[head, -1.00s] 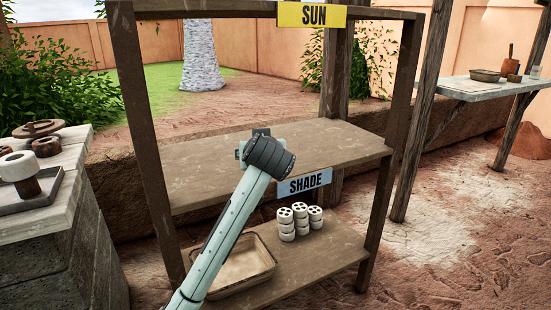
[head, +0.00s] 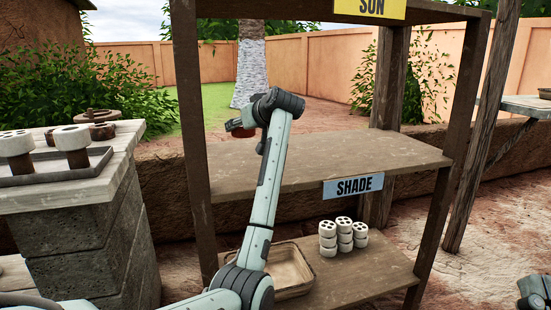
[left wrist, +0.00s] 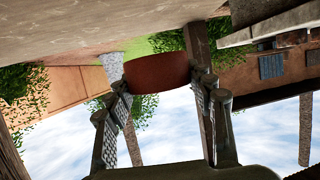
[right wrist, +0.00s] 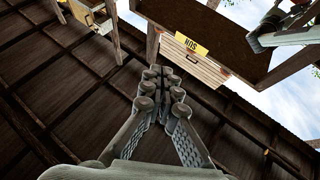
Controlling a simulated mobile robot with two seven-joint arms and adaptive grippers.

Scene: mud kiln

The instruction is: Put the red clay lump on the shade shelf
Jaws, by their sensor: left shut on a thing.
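The red clay lump (left wrist: 157,76) is between the fingers of my left gripper (left wrist: 160,82), which is shut on it. In the head view the lump (head: 243,133) is small and partly hidden by the gripper (head: 238,127), over the left rear part of the middle board (head: 300,170). The SHADE sign (head: 353,186) is on that board's front edge. The lump looks apart from the board; its exact height is unclear. My right gripper (right wrist: 161,80) looks shut and empty, below the upper board (right wrist: 230,45) in its view.
The SUN sign (head: 370,8) marks the top board. The bottom board (head: 350,285) holds a shallow tray (head: 292,292) and stacked white cylinders (head: 344,236). Wooden posts (head: 193,130) frame the rack. A side table (head: 60,190) stands left. Most of the middle board is bare.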

